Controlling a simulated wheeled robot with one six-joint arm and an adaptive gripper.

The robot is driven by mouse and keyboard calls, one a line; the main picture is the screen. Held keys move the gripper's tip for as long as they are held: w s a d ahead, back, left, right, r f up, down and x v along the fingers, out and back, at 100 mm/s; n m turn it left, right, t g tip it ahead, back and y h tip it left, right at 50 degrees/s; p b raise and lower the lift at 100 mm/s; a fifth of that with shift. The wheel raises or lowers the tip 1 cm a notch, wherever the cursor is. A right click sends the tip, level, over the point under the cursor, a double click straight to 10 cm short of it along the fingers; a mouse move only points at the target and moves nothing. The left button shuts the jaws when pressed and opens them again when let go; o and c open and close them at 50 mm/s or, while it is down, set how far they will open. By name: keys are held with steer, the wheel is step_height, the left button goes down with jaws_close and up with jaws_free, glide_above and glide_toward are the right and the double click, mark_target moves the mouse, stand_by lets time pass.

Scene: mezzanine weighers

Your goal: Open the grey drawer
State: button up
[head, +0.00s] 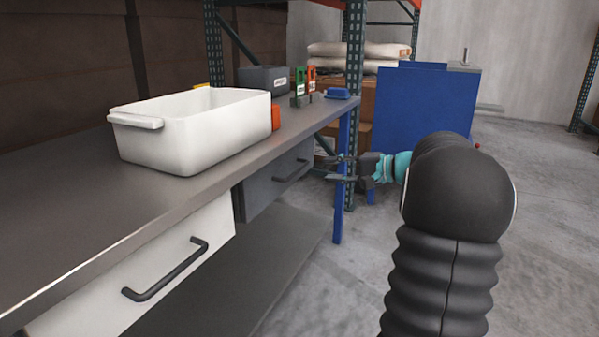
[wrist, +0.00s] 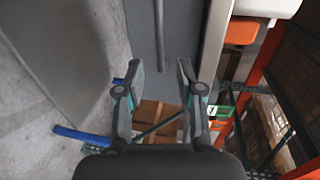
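The grey drawer (head: 262,196) sits under the workbench top, at its far end, and looks shut. Its dark bar handle (head: 292,171) is on the front. In the wrist view the grey drawer front (wrist: 181,30) fills the upper middle, and the handle (wrist: 159,30) runs upright in the picture, in line with the gap between my fingers. My gripper (head: 329,168) is to the right of the handle in the head view, apart from it. In the wrist view my gripper (wrist: 160,76) has its two fingers spread, with nothing held between them.
A white drawer (head: 190,245) with a dark handle is nearer under the same bench. A white bin (head: 215,130) stands on the bench top (head: 60,215). A blue bench leg (head: 341,200) stands near my gripper. A blue cabinet (head: 425,110) is behind. The floor at right is clear.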

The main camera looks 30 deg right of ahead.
mark_target(302, 169)
steer(key=x, duration=1)
steer(key=shift+a, duration=0.1)
steer(key=shift+c, duration=0.3)
jaws_close()
